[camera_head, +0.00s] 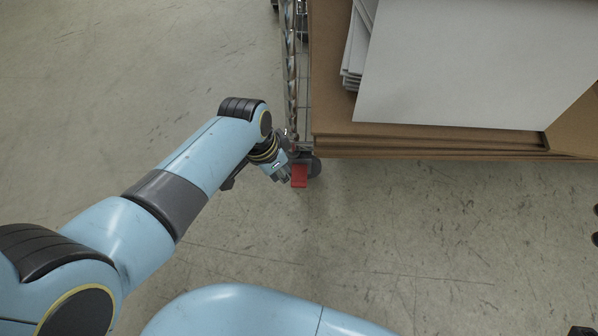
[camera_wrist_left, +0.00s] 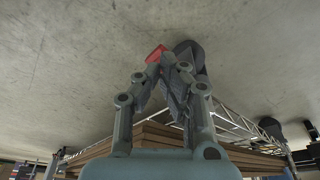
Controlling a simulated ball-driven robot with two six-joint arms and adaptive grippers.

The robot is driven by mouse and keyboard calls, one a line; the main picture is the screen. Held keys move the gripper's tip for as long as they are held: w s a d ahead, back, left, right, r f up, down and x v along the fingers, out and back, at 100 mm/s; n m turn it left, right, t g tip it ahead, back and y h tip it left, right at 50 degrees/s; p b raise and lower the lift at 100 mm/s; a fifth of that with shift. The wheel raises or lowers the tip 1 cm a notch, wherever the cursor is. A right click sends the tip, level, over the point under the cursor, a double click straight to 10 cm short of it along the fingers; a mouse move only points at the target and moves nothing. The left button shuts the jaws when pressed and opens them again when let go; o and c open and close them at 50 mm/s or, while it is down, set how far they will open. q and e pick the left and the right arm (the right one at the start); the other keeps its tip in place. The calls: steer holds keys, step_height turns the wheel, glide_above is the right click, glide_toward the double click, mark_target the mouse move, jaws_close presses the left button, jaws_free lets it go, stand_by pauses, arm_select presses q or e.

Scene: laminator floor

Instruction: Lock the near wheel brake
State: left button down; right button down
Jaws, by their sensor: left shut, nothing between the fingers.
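The red brake pedal (camera_head: 300,176) is on the near caster wheel (camera_head: 315,168), at the near left corner of the wire cart (camera_head: 291,70). My left gripper (camera_head: 285,176) is low beside the pedal, on its left in the head view. In the left wrist view the gripper (camera_wrist_left: 167,60) has its fingers closed together with nothing between them. The red pedal (camera_wrist_left: 153,55) shows just past the fingertips, with the dark wheel (camera_wrist_left: 197,52) beside it. The fingers hide part of both, and I cannot tell whether they touch the pedal. My right gripper is not in view.
The cart carries brown boards (camera_head: 430,143) and a large pale sheet (camera_head: 470,65), with a stack of white sheets (camera_head: 357,45) beside it. Another dark wheel (camera_wrist_left: 270,127) shows farther along the cart. The concrete floor (camera_head: 120,90) left of the cart is clear.

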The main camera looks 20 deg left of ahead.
arm_select(q)
steer(key=v, duration=0.8)
steer(key=shift+r, duration=0.2)
